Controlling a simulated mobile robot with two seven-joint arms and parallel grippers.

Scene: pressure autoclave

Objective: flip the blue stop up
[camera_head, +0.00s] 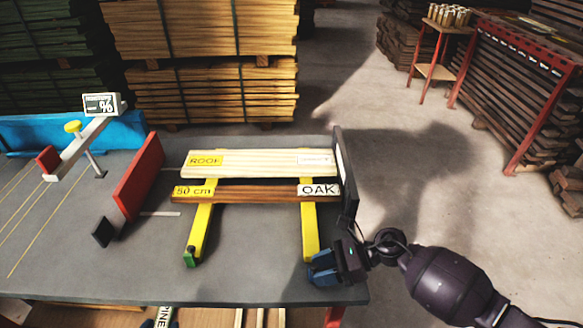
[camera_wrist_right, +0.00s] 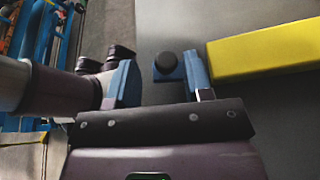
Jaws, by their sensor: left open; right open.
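Two yellow rails lie on the grey bench, the left one (camera_head: 201,226) with a green stop (camera_head: 190,256) at its near end and the right one (camera_head: 309,228) ending at my right gripper (camera_head: 325,268). The wrist view shows the blue stop (camera_wrist_right: 158,74) with a round black knob, low by the near end of the yellow rail. My right gripper (camera_wrist_right: 162,86) is open, its blue-padded fingers on either side of the stop; contact cannot be told. In the head view the gripper largely hides the stop.
A pale ROOF board (camera_head: 250,170) and a brown OAK board (camera_head: 245,194) lie across the rails. A dark upright plate (camera_head: 345,180) stands at their right end. A red fence (camera_head: 138,178) stands left. The bench front is clear between.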

